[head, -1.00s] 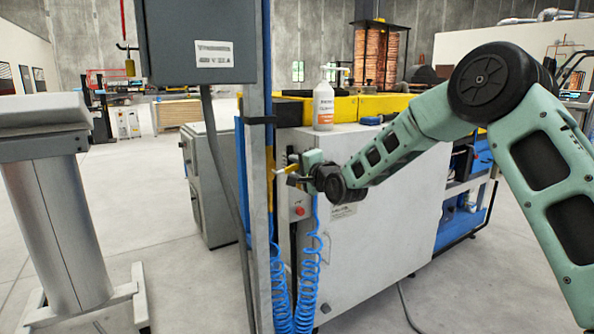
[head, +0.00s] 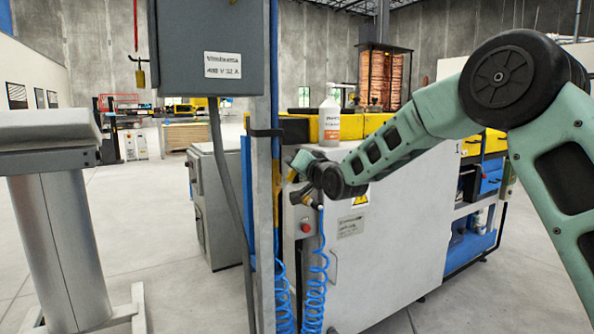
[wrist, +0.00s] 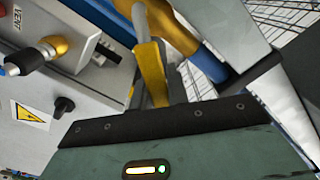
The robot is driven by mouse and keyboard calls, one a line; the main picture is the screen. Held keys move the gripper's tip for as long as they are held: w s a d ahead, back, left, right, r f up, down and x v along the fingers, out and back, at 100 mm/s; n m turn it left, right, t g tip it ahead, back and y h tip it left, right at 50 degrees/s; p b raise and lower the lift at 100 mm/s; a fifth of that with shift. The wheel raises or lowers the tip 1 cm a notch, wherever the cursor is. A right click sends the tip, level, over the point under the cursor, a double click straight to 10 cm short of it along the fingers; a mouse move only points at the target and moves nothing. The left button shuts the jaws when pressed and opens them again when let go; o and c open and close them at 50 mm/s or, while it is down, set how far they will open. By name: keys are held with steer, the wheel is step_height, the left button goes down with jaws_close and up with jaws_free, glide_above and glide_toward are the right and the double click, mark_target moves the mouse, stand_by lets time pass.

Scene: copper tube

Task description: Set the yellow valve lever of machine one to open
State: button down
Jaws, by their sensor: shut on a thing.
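The yellow valve lever (wrist: 152,75) stands close in front of my gripper in the wrist view, its yellow part running down to the dark edge of my gripper body. In the head view, only a small yellow piece of the lever (head: 291,175) shows beside my gripper (head: 298,163), by the upper left corner of the white machine (head: 395,220). My gripper is shut on the lever. The fingertips are small in the head view and partly hidden in the wrist view. The valve body is mostly hidden.
A grey post with an electrical box (head: 205,45) stands just left of my gripper. A coiled blue hose (head: 317,280) hangs below it, near a red button (head: 306,227). A white bottle (head: 329,122) stands above on the machine. Open floor lies to the left.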

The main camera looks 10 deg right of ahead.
stand_by(0.3)
steer(key=c, duration=1.4)
jaws_free()
steer(key=shift+o, duration=0.2)
steer(key=shift+a, duration=0.1)
steer(key=shift+a+r, duration=0.1)
steer(key=shift+r, duration=0.05)
steer(key=shift+s, duration=0.1)
